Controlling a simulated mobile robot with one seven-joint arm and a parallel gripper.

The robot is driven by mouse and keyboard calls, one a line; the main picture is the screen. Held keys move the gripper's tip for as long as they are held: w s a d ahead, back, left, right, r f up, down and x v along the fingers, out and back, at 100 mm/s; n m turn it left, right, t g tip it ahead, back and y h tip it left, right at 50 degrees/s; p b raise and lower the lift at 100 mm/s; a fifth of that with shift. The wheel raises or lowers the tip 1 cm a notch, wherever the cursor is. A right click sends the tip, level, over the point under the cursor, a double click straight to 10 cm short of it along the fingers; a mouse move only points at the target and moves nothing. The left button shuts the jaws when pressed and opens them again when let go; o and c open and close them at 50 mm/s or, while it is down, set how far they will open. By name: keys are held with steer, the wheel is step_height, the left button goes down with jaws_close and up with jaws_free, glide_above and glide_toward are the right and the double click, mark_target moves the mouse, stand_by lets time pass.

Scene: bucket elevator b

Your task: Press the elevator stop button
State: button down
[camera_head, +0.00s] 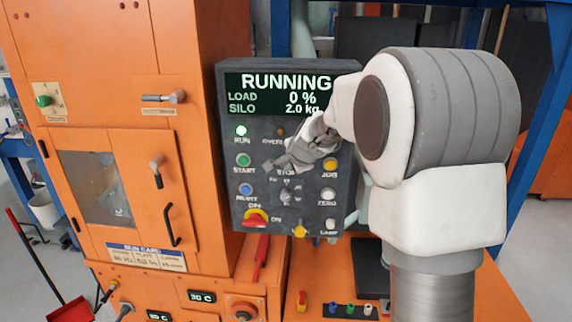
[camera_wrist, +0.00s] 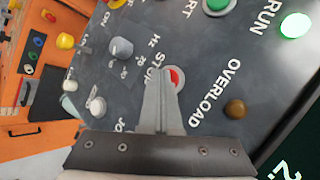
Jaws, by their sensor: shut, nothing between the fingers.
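The stop button is the red button (camera_wrist: 176,78) with a pale ring beside the STOP lettering in the wrist view. My finger partly covers it there. In the head view my gripper hides the button, and only part of its label shows. My gripper (camera_wrist: 158,70) is shut and empty, its fingertips overlapping the left edge of the red button in the wrist view. My gripper (camera_head: 270,166) also shows in the head view, in front of the dark control panel (camera_head: 232,205). I cannot tell whether the fingertips touch the button. The panel's screen (camera_head: 290,94) reads RUNNING, LOAD 0 %, SILO 2.0 kg.
Close by are a green START button (camera_head: 243,160), a blue button (camera_head: 245,189), a yellow JOG button (camera_head: 330,164), a grey knob (camera_wrist: 121,49) and a brown OVERLOAD lamp (camera_wrist: 235,108). The white-green RUN lamp (camera_wrist: 295,25) is lit. An orange cabinet (camera_head: 110,100) stands left.

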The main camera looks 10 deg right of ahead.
steer(key=shift+s+a, duration=0.15)
steer(key=shift+s, duration=0.55)
steer(key=shift+s+a+b, duration=0.15)
steer(key=shift+s+a, duration=0.1)
steer(key=shift+s, duration=0.55)
steer(key=shift+s+a+b, duration=0.1)
steer(key=shift+s+a, duration=0.2)
steer(key=shift+s, duration=0.5)
steer(key=shift+s+a+b, duration=0.15)
steer(key=shift+s+a, duration=0.1)
steer(key=shift+s, duration=0.55)
steer(key=s+a+r+n+g+y, duration=0.15)
steer(key=s+n, duration=0.25)
steer(key=s, duration=0.4)
steer(key=s+a+r+n+h, duration=0.1)
steer(key=s+r+n, duration=0.2)
steer(key=s, duration=0.4)
steer(key=s+d+f+n+g+h, duration=0.1)
steer(key=s+n, duration=0.6)
steer(key=s, duration=1.1)
step_height(320, 180, down, 2)
steer(key=shift+s+d+f+n+g, duration=0.15)
steer(key=shift+s+d+n+g, duration=0.15)
steer(key=shift+d+g, duration=0.5)
